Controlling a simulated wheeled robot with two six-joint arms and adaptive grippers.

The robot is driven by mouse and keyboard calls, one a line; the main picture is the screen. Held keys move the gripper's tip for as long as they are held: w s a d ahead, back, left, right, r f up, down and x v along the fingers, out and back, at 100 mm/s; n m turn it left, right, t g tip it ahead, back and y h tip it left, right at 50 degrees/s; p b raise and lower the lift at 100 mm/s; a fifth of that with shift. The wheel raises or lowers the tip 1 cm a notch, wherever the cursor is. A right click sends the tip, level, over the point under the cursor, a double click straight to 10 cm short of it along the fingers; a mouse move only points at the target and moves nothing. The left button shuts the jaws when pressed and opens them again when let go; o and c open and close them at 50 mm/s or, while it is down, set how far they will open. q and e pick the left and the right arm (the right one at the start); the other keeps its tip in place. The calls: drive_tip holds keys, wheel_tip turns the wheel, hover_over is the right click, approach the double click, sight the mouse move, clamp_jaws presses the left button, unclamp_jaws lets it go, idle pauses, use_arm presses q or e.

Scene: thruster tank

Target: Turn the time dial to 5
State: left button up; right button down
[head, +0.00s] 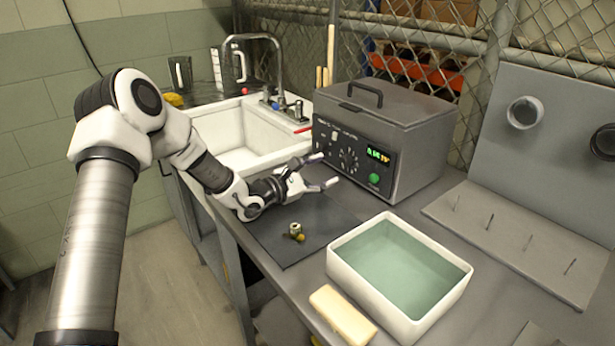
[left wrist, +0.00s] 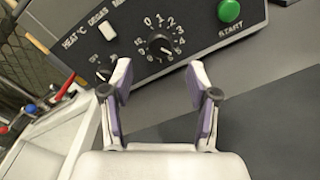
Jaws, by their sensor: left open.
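The time dial (head: 348,159) is a round dark knob with white numbers around it on the front panel of the grey lidded tank (head: 407,125). In the left wrist view the dial (left wrist: 160,45) sits just beyond the fingertips, roughly midway between them. I cannot read its setting for certain. My left gripper (head: 327,171) is open and empty in front of the panel, apart from the dial; its two pads show in the left wrist view (left wrist: 158,78). My right gripper is not in view.
A small brass part (head: 296,231) stands on the dark mat (head: 270,238). A white basin of greenish liquid (head: 340,272) and a cream block (head: 342,315) are nearer. The sink (head: 240,135) is left.

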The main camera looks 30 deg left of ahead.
use_arm(q)
drive_tip(key=v, duration=0.5)
drive_tip(key=shift+s+a, duration=0.2)
drive_tip(key=shift+s, duration=0.5)
